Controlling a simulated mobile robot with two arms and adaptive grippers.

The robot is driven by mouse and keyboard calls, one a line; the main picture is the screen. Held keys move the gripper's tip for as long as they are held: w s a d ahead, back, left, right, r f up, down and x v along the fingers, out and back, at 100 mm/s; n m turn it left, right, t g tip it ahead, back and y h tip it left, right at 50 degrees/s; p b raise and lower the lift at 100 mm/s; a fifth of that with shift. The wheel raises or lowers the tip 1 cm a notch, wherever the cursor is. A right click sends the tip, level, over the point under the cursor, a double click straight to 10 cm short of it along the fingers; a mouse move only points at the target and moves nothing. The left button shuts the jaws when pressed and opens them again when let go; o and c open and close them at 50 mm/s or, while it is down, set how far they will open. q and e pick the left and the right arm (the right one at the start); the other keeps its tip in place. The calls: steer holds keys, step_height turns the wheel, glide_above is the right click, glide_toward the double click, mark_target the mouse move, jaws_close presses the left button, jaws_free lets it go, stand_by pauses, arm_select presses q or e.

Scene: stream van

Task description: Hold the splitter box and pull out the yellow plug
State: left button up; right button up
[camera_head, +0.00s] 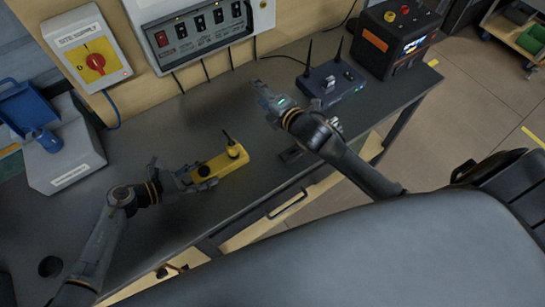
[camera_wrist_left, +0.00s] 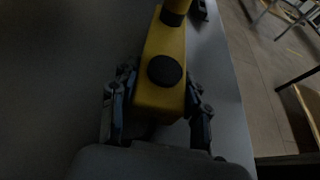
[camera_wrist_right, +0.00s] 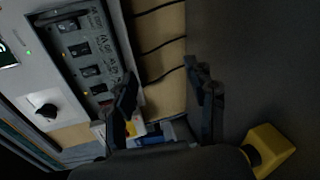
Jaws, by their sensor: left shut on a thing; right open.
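The yellow splitter box (camera_head: 222,165) lies on the dark worktop. The yellow plug (camera_head: 236,151) stands upright at its far right end, with a thin black stalk on top. My left gripper (camera_head: 188,178) is shut on the near left end of the box; in the left wrist view its fingers (camera_wrist_left: 158,95) flank the box (camera_wrist_left: 164,45) beside a round black socket (camera_wrist_left: 164,71). The plug's lower part (camera_wrist_left: 181,5) shows at the top there. My right gripper (camera_head: 268,103) is open and empty, above the worktop beyond the plug and to its right. The right wrist view shows its spread fingers (camera_wrist_right: 160,78).
A blue router with antennas (camera_head: 332,82) and a black-orange power unit (camera_head: 397,38) stand at the right. A switch panel (camera_head: 200,28) and a red rotary switch box (camera_head: 92,58) are on the wall. A grey case with a blue cup (camera_head: 62,160) is at the left.

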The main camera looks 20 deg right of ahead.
steer(key=s+f+n+t+y, duration=0.25)
steer(key=s+n, duration=0.25)
steer(key=n, duration=0.4)
steer(key=n+g+y, duration=0.4)
steer(key=n+y, duration=0.3)
steer(key=n, duration=0.6)
glide_toward(237, 146)
steer(key=shift+w+d, duration=0.1)
steer(key=shift+n, duration=0.3)
steer(key=shift+w+a, duration=0.2)
steer(key=shift+a, duration=0.2)
steer(key=x, duration=1.1)
steer(key=shift+f, duration=0.1)
jaws_close()
